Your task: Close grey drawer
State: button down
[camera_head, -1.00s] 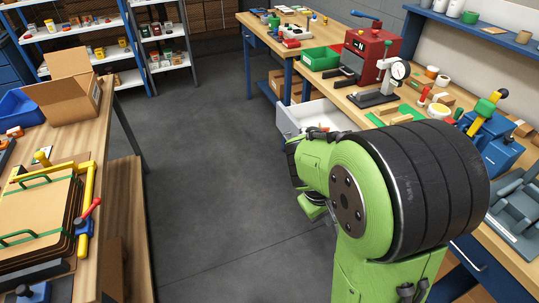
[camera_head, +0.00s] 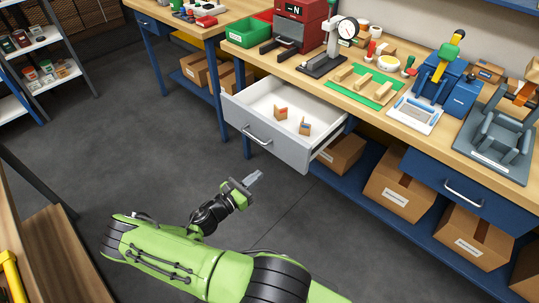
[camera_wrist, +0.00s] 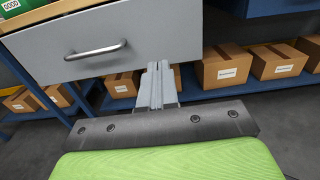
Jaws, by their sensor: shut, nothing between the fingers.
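The grey drawer (camera_head: 264,142) stands pulled out from under the workbench, its white inside showing in the head view. Two small wood-coloured pieces with red and blue parts lie in it. Its front and metal bar handle (camera_wrist: 95,50) fill the upper left of the wrist view. My gripper (camera_head: 255,177) is shut and empty, in front of and below the drawer front in the head view. In the wrist view the closed fingers (camera_wrist: 157,70) point toward the lower right part of the drawer front. I cannot tell whether they touch it; the head view shows a gap.
The workbench (camera_head: 376,105) carries a red press (camera_head: 295,25), a dial gauge stand and a green mat. A blue drawer (camera_head: 455,185) to the right is shut. Cardboard boxes (camera_head: 400,185) stand on the blue shelf below. The floor (camera_head: 150,160) before the drawer is clear.

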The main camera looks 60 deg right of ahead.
aim_at(287, 151)
jog(key=b+x, duration=0.2)
jog(key=x, duration=1)
jog(key=shift+s+d+f, duration=0.1)
jog(key=shift+d, duration=0.25)
